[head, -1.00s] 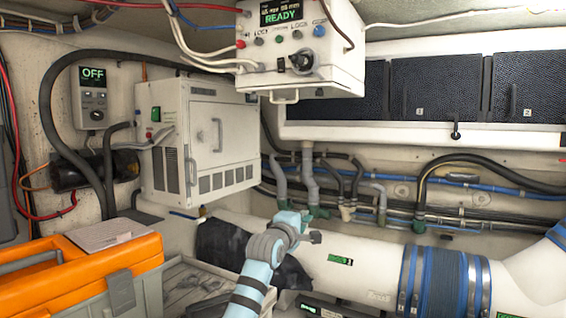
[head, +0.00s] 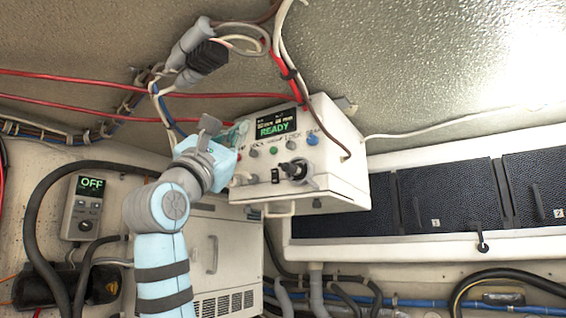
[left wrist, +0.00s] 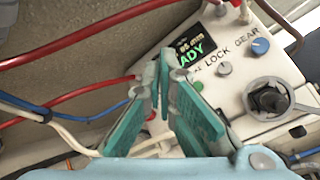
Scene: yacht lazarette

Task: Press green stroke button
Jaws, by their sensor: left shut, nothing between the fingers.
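The white control box (head: 335,165) hangs under the ceiling and its screen reads READY. A green button (head: 273,151) sits on its front face, left of a grey knob (head: 290,145) and a blue knob (head: 313,138). In the left wrist view the green button (left wrist: 198,86) shows small beside my right-hand finger, its label partly hidden. My left gripper (head: 241,131) is shut and empty in front of the panel's left part, up and left of the green button. My right gripper is out of view.
A black key-like switch (head: 294,170) sticks out below the buttons. Red cables (head: 90,78) and a connector (head: 203,60) hang left of and above the box. A white cabinet (head: 225,255) stands below. A small OFF controller (head: 86,208) is on the left wall.

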